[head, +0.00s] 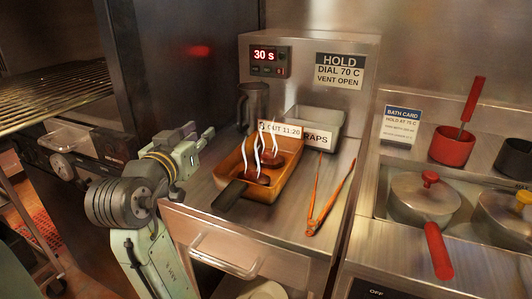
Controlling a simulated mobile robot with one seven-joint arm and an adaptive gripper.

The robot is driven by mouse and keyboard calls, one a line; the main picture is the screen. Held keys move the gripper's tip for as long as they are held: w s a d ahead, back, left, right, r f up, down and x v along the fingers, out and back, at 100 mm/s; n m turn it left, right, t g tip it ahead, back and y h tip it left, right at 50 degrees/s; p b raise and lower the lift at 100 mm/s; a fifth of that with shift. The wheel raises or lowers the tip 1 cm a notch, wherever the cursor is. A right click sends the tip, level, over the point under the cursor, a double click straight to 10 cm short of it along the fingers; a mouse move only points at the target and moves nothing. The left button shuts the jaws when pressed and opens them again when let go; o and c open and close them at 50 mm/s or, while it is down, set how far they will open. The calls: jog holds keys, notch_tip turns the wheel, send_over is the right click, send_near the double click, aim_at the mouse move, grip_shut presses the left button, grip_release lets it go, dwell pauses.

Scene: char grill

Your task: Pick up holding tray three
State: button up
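An amber-brown holding tray (223,168) sits on the steel counter under the HOLD unit. Dark brown pieces of food (262,168) lie in it, with pale wisps like steam above them. A white tag (285,130) at its back partly reads "11:20"; I cannot clearly read a tray number. A black handle-like bar (230,194) shows at the tray's front left. My gripper (198,137) is just left of the tray, apart from it. Its fingers look spread, with nothing between them.
A metal bin (322,121) with a partly hidden label and a dark pitcher (253,103) stand behind the tray. Orange tongs (322,205) lie to its right. Lidded pots (424,198) stand farther right. A drawer handle (226,256) juts out below the counter.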

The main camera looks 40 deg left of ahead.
aim_at(231, 154)
jog(key=d+f+h, duration=0.1)
jog(key=s+f+m+g+h, duration=0.1)
jog(key=f+h, duration=0.1)
jog(key=d+f+m+g+h+p, duration=0.1)
jog(key=shift+s+d+f, duration=0.15)
jog(key=shift+d+f, duration=0.1)
jog(key=shift+d, duration=0.05)
jog(key=shift+m+h, duration=0.3)
jog(key=x, duration=0.2)
jog(key=p+x, duration=0.1)
jog(key=x, duration=0.1)
jog(key=shift+w+d+f, duration=0.1)
jog(key=shift+w+f, duration=0.1)
jog(key=shift+f, duration=0.15)
jog(key=shift+p+x, duration=1.15)
jog(key=shift+x, duration=1.95)
jog(key=shift+c, duration=0.2)
grip_shut()
jog(key=shift+r, duration=0.1)
